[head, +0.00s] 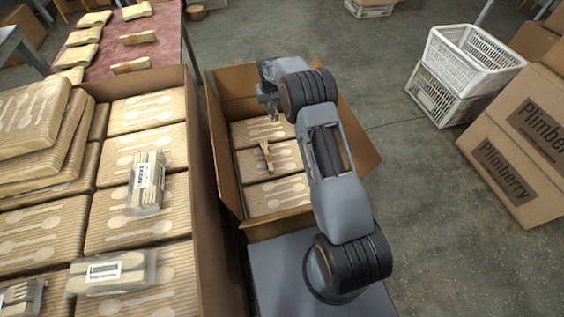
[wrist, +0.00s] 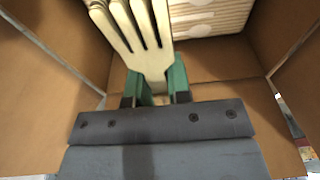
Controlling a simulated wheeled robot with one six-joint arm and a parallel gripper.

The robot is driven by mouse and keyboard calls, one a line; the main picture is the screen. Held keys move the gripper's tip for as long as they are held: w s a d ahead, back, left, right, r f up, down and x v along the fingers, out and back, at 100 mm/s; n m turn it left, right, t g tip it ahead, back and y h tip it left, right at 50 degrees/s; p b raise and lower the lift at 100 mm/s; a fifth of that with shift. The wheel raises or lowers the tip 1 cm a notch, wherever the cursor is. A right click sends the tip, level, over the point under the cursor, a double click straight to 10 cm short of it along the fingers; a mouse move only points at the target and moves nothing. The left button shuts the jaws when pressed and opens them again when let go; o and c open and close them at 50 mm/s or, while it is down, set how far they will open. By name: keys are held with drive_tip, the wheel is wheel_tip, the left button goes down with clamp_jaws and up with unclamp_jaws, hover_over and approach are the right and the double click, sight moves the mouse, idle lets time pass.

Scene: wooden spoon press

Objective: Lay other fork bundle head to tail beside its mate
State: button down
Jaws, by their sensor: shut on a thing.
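My gripper (head: 272,112) hangs over the open carton (head: 228,180) in the middle of the head view. Its green-tipped fingers (wrist: 157,88) are shut on a pale wooden fork bundle (wrist: 135,38). The tines point to the top of the wrist view. The bundle also shows in the head view (head: 265,152), below my gripper and over the carton's packs. Whether it touches them I cannot tell. Wrapped, labelled bundles lie on the left packs: one upright in the picture (head: 147,182), one sideways (head: 112,272), one at the corner with fork tines (head: 20,297).
Striped packs with spoon prints (head: 276,195) fill the carton's floor, and its walls stand around my gripper. A larger box of packs (head: 206,240) is at left. A reddish table (head: 100,52) holds more bundles. White crates (head: 468,65) and Plimberry boxes (head: 515,150) stand right.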

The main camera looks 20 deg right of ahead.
drive_tip(key=shift+w+a+f, duration=0.15)
drive_tip(key=shift+f, duration=0.3)
drive_tip(key=shift+f+b, duration=0.2)
drive_tip(key=shift+b, duration=0.1)
drive_tip(key=s+f+b, duration=0.3)
drive_tip(key=s+f, duration=0.1)
drive_tip(key=s, duration=0.4)
drive_tip(key=b, duration=0.2)
hover_over(282, 156)
drive_tip(key=w, duration=0.1)
wheel_tip(282, 156, down, 4)
drive_tip(key=shift+w+a+f, duration=0.1)
drive_tip(key=shift+s+f, duration=0.6)
drive_tip(key=shift+f, duration=0.05)
drive_tip(key=shift+s+f+b, duration=0.1)
drive_tip(key=shift+f+b, duration=1.15)
drive_tip(key=shift+f, duration=0.3)
